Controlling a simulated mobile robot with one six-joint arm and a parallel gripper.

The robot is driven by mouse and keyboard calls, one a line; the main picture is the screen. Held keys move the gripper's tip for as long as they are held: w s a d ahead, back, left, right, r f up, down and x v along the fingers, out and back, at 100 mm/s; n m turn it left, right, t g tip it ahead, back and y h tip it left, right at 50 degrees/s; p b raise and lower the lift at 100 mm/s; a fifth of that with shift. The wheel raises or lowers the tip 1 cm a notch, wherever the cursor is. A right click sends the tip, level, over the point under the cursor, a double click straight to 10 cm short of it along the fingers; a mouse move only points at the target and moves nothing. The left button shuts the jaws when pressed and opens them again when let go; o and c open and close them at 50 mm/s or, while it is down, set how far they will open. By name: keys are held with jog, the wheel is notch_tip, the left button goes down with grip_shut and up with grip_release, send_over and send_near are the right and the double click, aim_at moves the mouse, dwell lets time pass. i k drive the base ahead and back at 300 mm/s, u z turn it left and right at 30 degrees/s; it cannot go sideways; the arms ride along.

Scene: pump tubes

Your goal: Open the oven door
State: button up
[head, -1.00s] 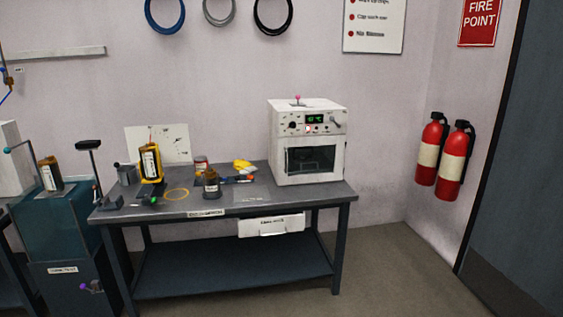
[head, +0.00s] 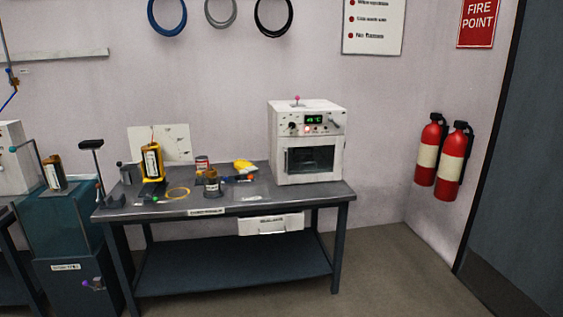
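The oven (head: 306,141) is a white box on the right end of the grey workbench. Its door (head: 313,160) has a dark window and looks shut. Above the door is a panel with a green lit display (head: 314,120), a small red light, a dark knob and a lever-like handle (head: 335,122) at the right. A small pink-topped part (head: 297,99) stands on the oven's top. My gripper does not show in the head view.
The workbench (head: 230,203) also bears a yellow-and-black bottle (head: 152,162), a brown bottle (head: 211,183), a yellow tool (head: 245,167) and a yellow ring. A teal cabinet (head: 64,225) stands left. Two fire extinguishers (head: 452,160) hang right. Floor right of the bench is clear.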

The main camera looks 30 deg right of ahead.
aim_at(338, 140)
jog(key=z, duration=0.05)
jog(key=i, duration=1)
